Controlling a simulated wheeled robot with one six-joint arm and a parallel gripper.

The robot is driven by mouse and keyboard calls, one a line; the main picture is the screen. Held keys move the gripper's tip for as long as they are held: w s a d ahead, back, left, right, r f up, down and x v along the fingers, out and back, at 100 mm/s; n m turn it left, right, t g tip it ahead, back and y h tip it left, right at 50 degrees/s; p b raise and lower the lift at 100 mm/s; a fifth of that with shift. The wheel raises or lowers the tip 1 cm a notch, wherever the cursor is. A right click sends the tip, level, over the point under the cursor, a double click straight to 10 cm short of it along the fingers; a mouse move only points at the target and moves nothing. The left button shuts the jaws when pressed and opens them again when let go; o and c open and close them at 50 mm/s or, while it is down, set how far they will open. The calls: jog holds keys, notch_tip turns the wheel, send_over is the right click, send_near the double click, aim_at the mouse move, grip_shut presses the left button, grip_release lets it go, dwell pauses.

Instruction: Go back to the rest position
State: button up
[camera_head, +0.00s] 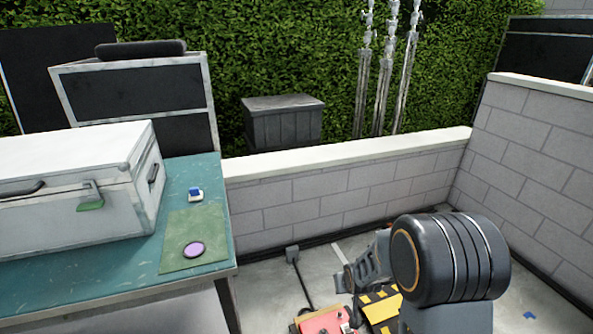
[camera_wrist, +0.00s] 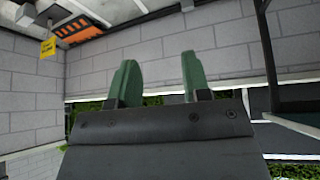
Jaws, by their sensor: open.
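My gripper (camera_wrist: 158,78) shows in the wrist view with its two green fingers apart and nothing between them. Beyond the fingers is a grey block wall (camera_wrist: 225,45), and the view looks upside down, with hedge at the bottom. In the head view a large dark joint of my arm fills the lower right, in front of the low wall (camera_head: 335,193). My fingers cannot be made out there. The task names no object.
A green-topped table (camera_head: 100,280) stands at left with a white case (camera_head: 70,195), a small blue-and-white item (camera_head: 195,194) and a purple disc (camera_head: 194,249) on a green mat (camera_head: 205,228). A red box (camera_head: 322,322) is low at bottom centre. Walls enclose the right.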

jog(key=s+r+g+p, duration=0.1)
jog(key=s+r+p, duration=0.2)
jog(key=s+r, duration=0.3)
jog(key=s+r+p, duration=0.4)
jog(key=s+r, duration=0.2)
jog(key=r, duration=0.9)
jog(key=s+d+r+m+g+p, duration=0.1)
jog(key=s+r+p, duration=0.3)
jog(key=r, duration=0.7)
jog(key=shift+s+r+g, duration=0.15)
jog(key=shift+s+g, duration=0.15)
jog(key=shift+s, duration=0.8)
jog(key=shift+a, duration=0.1)
